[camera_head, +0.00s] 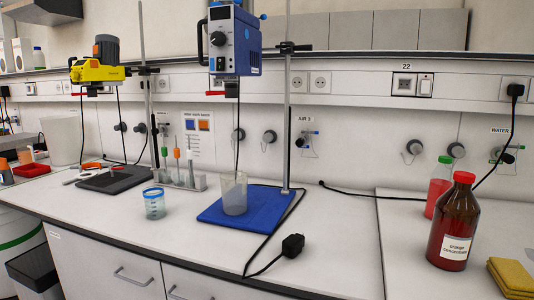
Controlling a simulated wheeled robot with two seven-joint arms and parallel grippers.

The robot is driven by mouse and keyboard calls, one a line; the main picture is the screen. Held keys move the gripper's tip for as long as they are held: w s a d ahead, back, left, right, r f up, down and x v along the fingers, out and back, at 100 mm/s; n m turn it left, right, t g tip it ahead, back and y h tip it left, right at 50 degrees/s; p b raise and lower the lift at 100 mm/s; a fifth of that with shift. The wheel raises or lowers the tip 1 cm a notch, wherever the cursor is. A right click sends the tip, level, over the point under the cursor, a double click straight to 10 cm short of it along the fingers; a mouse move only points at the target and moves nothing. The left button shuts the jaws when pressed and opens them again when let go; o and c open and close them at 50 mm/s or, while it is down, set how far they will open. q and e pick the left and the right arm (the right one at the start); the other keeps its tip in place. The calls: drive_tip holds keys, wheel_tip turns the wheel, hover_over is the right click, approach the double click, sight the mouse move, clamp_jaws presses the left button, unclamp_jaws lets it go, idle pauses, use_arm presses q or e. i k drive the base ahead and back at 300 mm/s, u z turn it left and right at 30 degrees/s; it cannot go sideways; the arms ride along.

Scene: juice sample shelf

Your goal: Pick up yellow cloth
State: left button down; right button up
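A folded yellow cloth (511,277) lies on the white bench top at the lower right corner of the head view. The picture's right edge cuts off part of it. It lies to the right of a brown bottle with a red cap. Neither of my grippers shows in this view, so their state is hidden.
The brown bottle (454,225) labelled orange concentrate stands left of the cloth, with a green-capped bottle (438,187) behind it. A stirrer hangs over a beaker (234,194) on a blue base (213,216). A black plug (292,245) lies on the bench. Bench between plug and brown bottle is clear.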

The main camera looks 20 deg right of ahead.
sight(516, 283)
drive_tip(key=z, duration=4.4)
drive_tip(key=i, duration=1.5)
drive_tip(key=u, duration=2.2)
